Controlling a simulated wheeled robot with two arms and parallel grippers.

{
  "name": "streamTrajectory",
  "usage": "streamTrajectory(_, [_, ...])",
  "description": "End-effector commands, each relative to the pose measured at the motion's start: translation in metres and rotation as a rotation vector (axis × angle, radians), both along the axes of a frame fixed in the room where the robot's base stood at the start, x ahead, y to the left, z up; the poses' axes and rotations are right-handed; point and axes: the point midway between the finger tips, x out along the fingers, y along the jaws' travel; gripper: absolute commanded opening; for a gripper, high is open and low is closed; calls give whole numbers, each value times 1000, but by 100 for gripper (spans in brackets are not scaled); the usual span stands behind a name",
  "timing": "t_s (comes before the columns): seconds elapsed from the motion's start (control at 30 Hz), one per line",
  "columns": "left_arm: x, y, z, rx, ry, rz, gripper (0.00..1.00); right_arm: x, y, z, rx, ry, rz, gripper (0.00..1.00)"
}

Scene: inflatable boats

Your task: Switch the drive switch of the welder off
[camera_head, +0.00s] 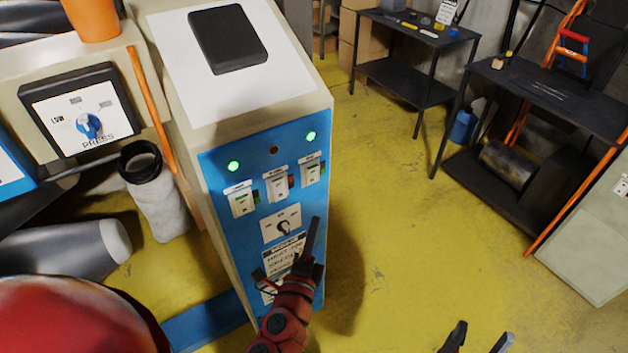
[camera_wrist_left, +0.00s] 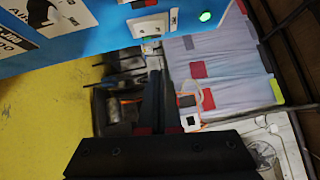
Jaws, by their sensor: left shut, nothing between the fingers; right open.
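The welder (camera_head: 268,180) is a beige cabinet with a blue front panel. The panel carries three small switches: left (camera_head: 241,199), middle (camera_head: 279,184) and right (camera_head: 312,170). The middle one shows red at its side; the outer two show green. Their labels are too small to read, so I cannot tell which is the drive switch. A rotary knob (camera_head: 283,227) sits below them. My left gripper (camera_head: 315,222) is shut and empty, in front of the panel's lower right. In the left wrist view its fingers (camera_wrist_left: 160,78) point past the blue panel (camera_wrist_left: 100,45). My right gripper (camera_head: 482,338) is open and empty at the bottom.
Two green lamps (camera_head: 233,166) (camera_head: 311,136) glow above the switches, with a dark one between. Left stands a machine with a blue PRESS dial (camera_head: 89,125). Dark tables (camera_head: 425,30) stand at the back right. The yellow floor (camera_head: 400,215) right of the welder is clear.

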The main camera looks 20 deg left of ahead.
Motion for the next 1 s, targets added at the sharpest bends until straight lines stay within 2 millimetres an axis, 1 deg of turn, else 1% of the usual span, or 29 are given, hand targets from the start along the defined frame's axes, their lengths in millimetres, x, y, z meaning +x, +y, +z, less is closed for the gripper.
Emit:
streamTrajectory(0.17, [1, 0, 0, -2, 0, -1, 0, 0, 0, 1, 0, 0, 0, 67])
streamTrajectory(0.27, [8, 1, 2, -2, 0, 0, 0, 0, 0, 5, 0, 0, 0, 67])
streamTrajectory(0.37, [21, 4, 3, -3, 3, 3, 0, 0, 0, 12, 0, 0, 0, 67])
streamTrajectory(0.47, [40, 5, 9, -4, -1, 0, 0, 0, 0, 21, 0, 0, 0, 67])
streamTrajectory(0.6, [71, 9, 11, -4, -1, 2, 0, 0, 0, 34, 0, 0, 0, 67])
streamTrajectory(0.73, [97, 12, 12, -4, 0, 2, 0, 0, 0, 42, 0, 0, 0, 67])
streamTrajectory(0.77, [102, 12, 12, -4, 2, 1, 0, 0, 0, 44, 0, 0, 0, 67])
streamTrajectory(0.8, [106, 18, 14, -3, 3, 1, 0, 0, 0, 49, 0, 0, 0, 67])
streamTrajectory(0.9, [114, 31, 14, -4, 2, 2, 0, 0, 0, 55, 0, 0, 0, 67])
streamTrajectory(1.0, [120, 38, 14, -3, 1, 0, 0, 0, 0, 58, 0, 0, 0, 67])
